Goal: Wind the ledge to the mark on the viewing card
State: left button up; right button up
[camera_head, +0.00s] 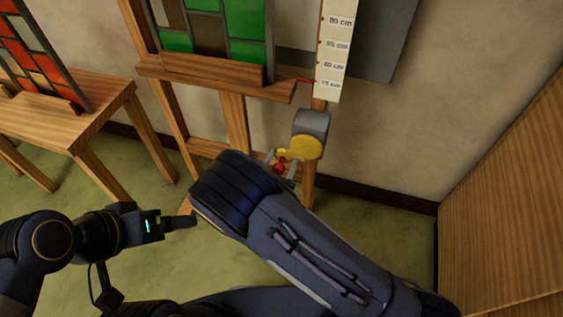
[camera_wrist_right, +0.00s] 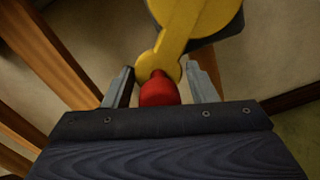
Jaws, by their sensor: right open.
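The wooden ledge (camera_head: 215,76) of the easel carries a leaded panel (camera_head: 212,30) with green panes. A red pointer at the ledge's right end (camera_head: 306,80) meets the white centimetre scale (camera_head: 333,52) near its lowest label, seemingly 75. Below is a grey winding box with a yellow disc (camera_head: 306,147) and a crank arm (camera_wrist_right: 180,32) ending in a red knob (camera_wrist_right: 158,90). My right gripper (camera_wrist_right: 162,82) is open, its fingers on both sides of the knob with visible gaps. My left gripper (camera_head: 185,221) is low at left, away from the easel; its jaw opening is unclear. No mark is readable on any card.
A wooden table (camera_head: 70,105) at left bears a second panel with red panes (camera_head: 35,60). A grey board (camera_head: 385,35) is behind the scale. A wooden cabinet side (camera_head: 505,205) stands at right. Green floor (camera_head: 385,240) is open between it and the easel.

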grip_shut()
dwell(0.3)
jog(key=shift+w+a+r+m, duration=0.1)
jog(key=shift+a+r+m, duration=0.1)
jog(key=shift+r+m, duration=0.1)
dwell(0.7)
